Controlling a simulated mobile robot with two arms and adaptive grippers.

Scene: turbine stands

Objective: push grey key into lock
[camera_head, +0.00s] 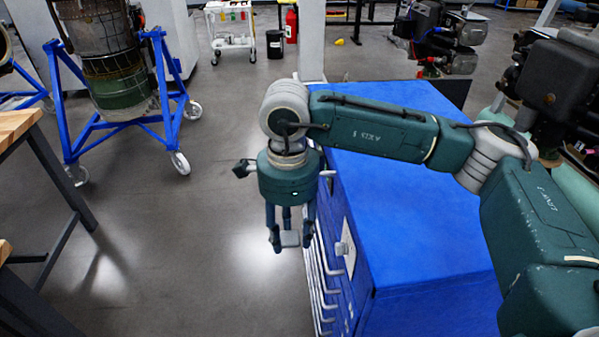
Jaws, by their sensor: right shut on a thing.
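My right gripper (290,243) hangs fingers-down beside the drawer side of the blue cabinet (425,215). It is shut on a small light-grey block, which I take to be the grey key (290,238). A white plate (350,245) with a small grey fitting (342,249) is on the cabinet's drawer face, to the right of the gripper; it may be the lock, but it is too small to tell. The held key and this plate appear apart in the picture. My left gripper is not in view.
Drawer handles (322,290) stick out along the cabinet side below the gripper. A wood-topped bench (15,123) is at the left edge. A turbine on a blue wheeled stand (163,75) stands behind it. Grey floor (200,250) between is clear.

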